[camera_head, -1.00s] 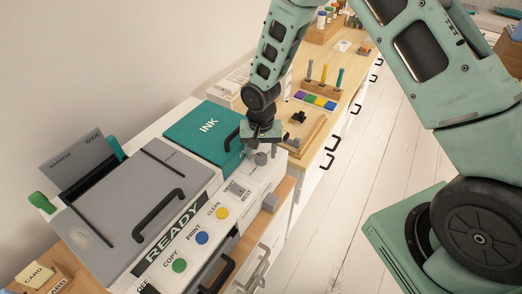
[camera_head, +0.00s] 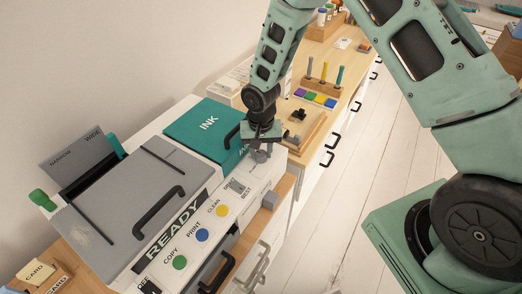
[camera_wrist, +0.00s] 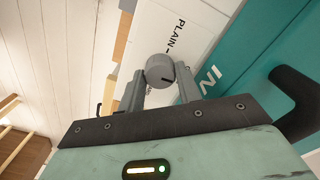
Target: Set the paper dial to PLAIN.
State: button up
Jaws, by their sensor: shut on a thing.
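The paper dial (camera_wrist: 160,70) is a grey round knob on the white machine front, beside the teal INK lid (camera_wrist: 230,62). It also shows under my gripper in the head view (camera_head: 260,156). The word PLAIN (camera_wrist: 177,35) and a short dash are printed above the dial in the wrist view. A dark mark on the knob points to the right there, not at that dash. My gripper (camera_wrist: 160,88) is shut on the dial, with one finger on each side. Other dial labels are hidden or out of view.
The READY panel (camera_head: 173,227) has green, blue and yellow buttons and a DRAFT/BEST switch beside it. A black handle (camera_head: 232,137) on the INK lid is close to my gripper. A wooden tray (camera_head: 305,130) stands beyond. The floor at right is open.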

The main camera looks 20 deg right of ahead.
aim_at(261, 153)
jog(key=n+b, duration=0.1)
jog(key=n, duration=0.3)
jog(key=shift+n, duration=0.3)
jog(key=n, duration=0.4)
jog(key=shift+n+b, duration=0.3)
jog(key=shift+b, duration=0.1)
jog(key=n, duration=0.4)
jog(key=shift+w, duration=0.1)
jog(key=shift+r+n, duration=0.1)
jog(key=shift+n, duration=2)
jog(key=o, duration=1)
notch_tip(261, 153, up, 17)
jog(key=b, duration=0.1)
jog(key=shift+r+b, duration=0.2)
jog(key=shift+b, duration=0.1)
